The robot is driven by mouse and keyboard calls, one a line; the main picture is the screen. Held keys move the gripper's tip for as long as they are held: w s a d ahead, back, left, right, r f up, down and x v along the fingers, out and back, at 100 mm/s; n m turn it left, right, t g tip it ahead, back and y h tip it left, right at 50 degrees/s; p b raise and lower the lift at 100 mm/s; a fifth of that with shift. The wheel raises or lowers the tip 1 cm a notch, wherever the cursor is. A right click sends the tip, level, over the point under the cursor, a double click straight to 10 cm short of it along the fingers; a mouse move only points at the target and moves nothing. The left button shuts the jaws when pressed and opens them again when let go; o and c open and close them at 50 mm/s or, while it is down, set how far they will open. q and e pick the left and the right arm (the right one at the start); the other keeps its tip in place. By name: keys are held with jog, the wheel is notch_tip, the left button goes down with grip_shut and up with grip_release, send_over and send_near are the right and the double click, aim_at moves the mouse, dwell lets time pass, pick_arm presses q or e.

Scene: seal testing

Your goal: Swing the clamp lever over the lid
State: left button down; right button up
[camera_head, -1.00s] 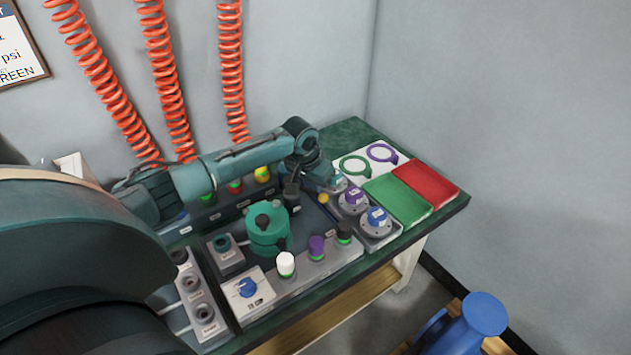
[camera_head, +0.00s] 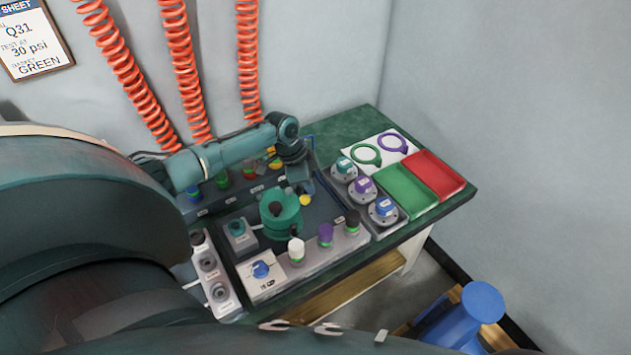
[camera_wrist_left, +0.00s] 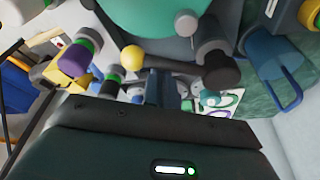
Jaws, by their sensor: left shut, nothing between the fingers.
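The teal pot with its round lid (camera_head: 281,204) stands mid-bench; its teal side also fills the top of the left wrist view (camera_wrist_left: 150,12). The clamp lever's yellow ball knob (camera_head: 305,200) is just right of the pot, apart from the lid's centre. In the left wrist view the yellow knob (camera_wrist_left: 132,57) sits on a grey bar running to a dark pivot (camera_wrist_left: 220,70). My left gripper (camera_head: 306,186) is shut and empty, close beside the lever; in the wrist view its fingers (camera_wrist_left: 163,88) are against or very near the bar. Contact is unclear. My right gripper is not in view.
White, purple and black capped fittings (camera_head: 326,234) line the front. Three round fixtures (camera_head: 362,187) stand to the right, beyond them a green tray (camera_head: 405,190) and a red tray (camera_head: 436,175). A back rack (camera_head: 235,200) holds coloured fittings. Bare bench top (camera_head: 340,132) lies behind.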

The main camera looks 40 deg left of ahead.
pick_arm(q)
jog(key=s+a+m, duration=0.1)
jog(key=m, duration=0.1)
jog(key=s+a+m+g+b, duration=0.1)
jog(key=m, duration=0.1)
jog(key=shift+a+h, duration=0.3)
jog(key=shift+a, duration=0.15)
dwell(0.6)
jog(key=d, duration=0.1)
jog(key=d+p, duration=0.1)
jog(key=d, duration=0.1)
jog(key=shift+w+d+f+p, duration=0.2)
jog(key=shift+d+f+p, duration=0.05)
jog(key=shift+f+p, duration=0.05)
jog(key=v, duration=0.9)
jog(key=shift+w+r, duration=0.25)
jog(key=shift+w, duration=0.05)
